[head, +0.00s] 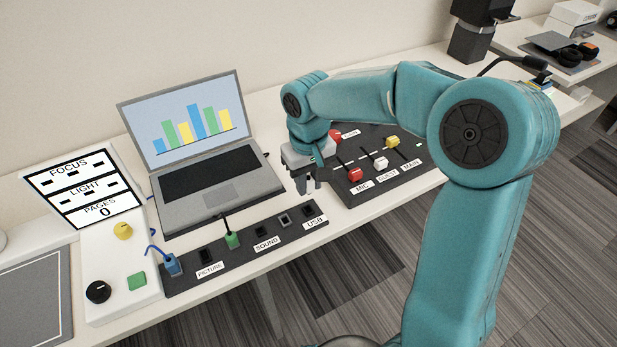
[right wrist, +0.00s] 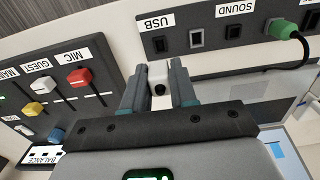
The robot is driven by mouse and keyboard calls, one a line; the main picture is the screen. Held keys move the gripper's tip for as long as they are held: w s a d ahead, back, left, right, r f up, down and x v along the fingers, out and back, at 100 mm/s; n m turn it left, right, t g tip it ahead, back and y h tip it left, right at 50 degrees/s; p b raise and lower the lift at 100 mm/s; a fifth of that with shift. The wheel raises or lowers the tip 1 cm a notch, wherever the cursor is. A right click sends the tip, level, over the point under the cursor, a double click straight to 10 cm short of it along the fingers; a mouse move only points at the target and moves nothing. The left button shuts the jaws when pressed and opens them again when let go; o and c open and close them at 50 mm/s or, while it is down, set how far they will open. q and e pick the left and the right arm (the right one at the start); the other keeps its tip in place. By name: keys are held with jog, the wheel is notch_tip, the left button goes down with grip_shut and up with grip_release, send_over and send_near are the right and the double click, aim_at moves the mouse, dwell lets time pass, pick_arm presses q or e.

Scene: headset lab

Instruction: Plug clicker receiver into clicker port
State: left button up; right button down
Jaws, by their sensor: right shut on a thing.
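My right gripper (head: 306,184) is above the table, between the port strip and the slider panel. In the right wrist view its fingers (right wrist: 157,76) are shut on a small pale block with a dark round spot (right wrist: 158,78), which looks like the clicker receiver. The block is apart from the strip. The black port strip (head: 190,275) lies in front of the laptop with labels PICTURE, SOUND and USB. A grey-rimmed socket (head: 285,220) sits between SOUND and USB; it also shows in the wrist view (right wrist: 196,38). No clicker label is readable. My left gripper is out of view.
The laptop (head: 215,190) stands open behind the strip. A green plug (head: 232,240) and a blue plug (head: 172,264) sit on the strip with cables. The slider panel (head: 405,172) has red, white and yellow knobs. A white control box (head: 118,270) stands at left.

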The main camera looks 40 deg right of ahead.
notch_tip(320, 180, down, 5)
jog(key=b, duration=0.3)
dwell(1.0)
jog(key=shift+m, duration=0.4)
jog(key=shift+f+b, duration=0.85)
jog(key=shift+f, duration=0.25)
jog(key=c, duration=0.8)
grip_release()
